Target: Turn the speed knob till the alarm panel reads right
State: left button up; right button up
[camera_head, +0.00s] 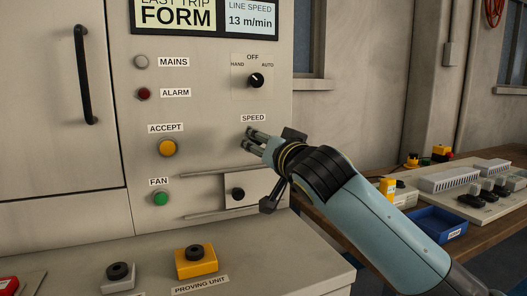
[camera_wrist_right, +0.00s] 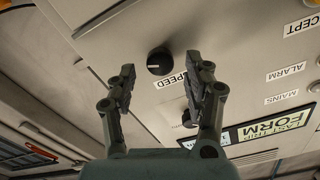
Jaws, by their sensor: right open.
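The black speed knob (camera_wrist_right: 160,60) shows in the right wrist view beside its SPEED label (camera_wrist_right: 172,81), on the pale panel. My right gripper (camera_wrist_right: 161,70) is open, with one finger on either side of the knob in that view; I see no contact. In the head view my right gripper (camera_head: 254,141) is just below the SPEED label (camera_head: 253,118) and mostly hides the knob. The alarm panel display (camera_head: 175,15) reads "LAST TRIP FORM", its top cut off. The line speed display (camera_head: 250,17) reads 13 m/min. My left gripper is not in view.
A HAND-OFF-AUTO switch (camera_head: 256,80) sits above the SPEED label. The red alarm lamp (camera_head: 144,94), yellow accept button (camera_head: 168,148) and green fan button (camera_head: 160,198) are to the left. A ledge below holds a yellow box (camera_head: 196,264). A cluttered bench stands right.

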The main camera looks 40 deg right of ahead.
jog(key=shift+w+r, duration=0.1)
jog(key=shift+w, duration=0.05)
jog(key=shift+x, duration=0.9)
jog(key=c, duration=0.9)
jog(key=shift+n+p, duration=0.3)
jog(key=o, duration=1)
jog(key=shift+v, duration=3.1)
